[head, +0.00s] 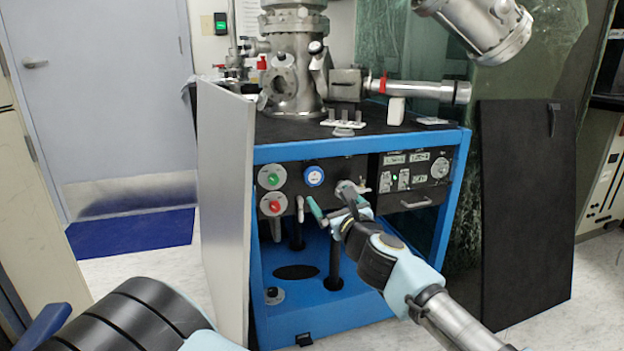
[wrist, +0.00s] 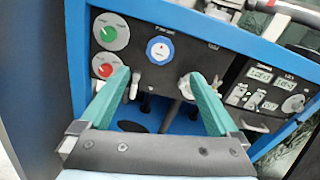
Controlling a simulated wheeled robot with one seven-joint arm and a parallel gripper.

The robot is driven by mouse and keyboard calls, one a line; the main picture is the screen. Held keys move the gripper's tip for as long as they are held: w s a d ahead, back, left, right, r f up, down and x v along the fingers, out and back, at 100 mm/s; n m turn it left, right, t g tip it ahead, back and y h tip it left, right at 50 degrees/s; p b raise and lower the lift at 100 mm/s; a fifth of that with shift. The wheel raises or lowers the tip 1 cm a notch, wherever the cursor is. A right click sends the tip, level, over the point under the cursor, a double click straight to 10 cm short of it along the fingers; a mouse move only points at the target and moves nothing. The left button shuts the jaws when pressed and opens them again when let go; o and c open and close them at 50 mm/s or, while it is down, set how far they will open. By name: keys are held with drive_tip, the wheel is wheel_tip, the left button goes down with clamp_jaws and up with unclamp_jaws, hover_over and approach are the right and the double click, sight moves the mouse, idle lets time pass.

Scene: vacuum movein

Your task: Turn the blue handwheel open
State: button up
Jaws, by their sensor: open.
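The blue handwheel (head: 314,176) is a small round blue knob with a white centre, on the dark front panel of the blue-framed cart. It also shows in the wrist view (wrist: 159,50), above and beyond my fingertips. My gripper (head: 330,204) is in front of the panel, lower than the handwheel and slightly right of it. In the wrist view, my gripper (wrist: 160,82) has its two green fingers spread wide with nothing held between them. The handwheel is not touched and its face is unobstructed there.
A green knob (head: 272,177) and a red knob (head: 274,204) sit left of the handwheel. A silver fitting (head: 346,190) projects from the panel to its right. A light upright panel (head: 226,200) stands along the cart's left side. A metal chamber (head: 293,70) stands on top.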

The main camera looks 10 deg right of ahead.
sight(314, 178)
drive_tip(key=w, duration=0.3)
drive_tip(key=w+a, duration=0.1)
drive_tip(key=w, duration=0.3)
drive_tip(key=w+b, duration=0.1)
drive_tip(key=w, duration=0.2)
drive_tip(key=shift+w+a, duration=0.15)
drive_tip(key=shift+w, duration=0.2)
drive_tip(key=c, duration=1.4)
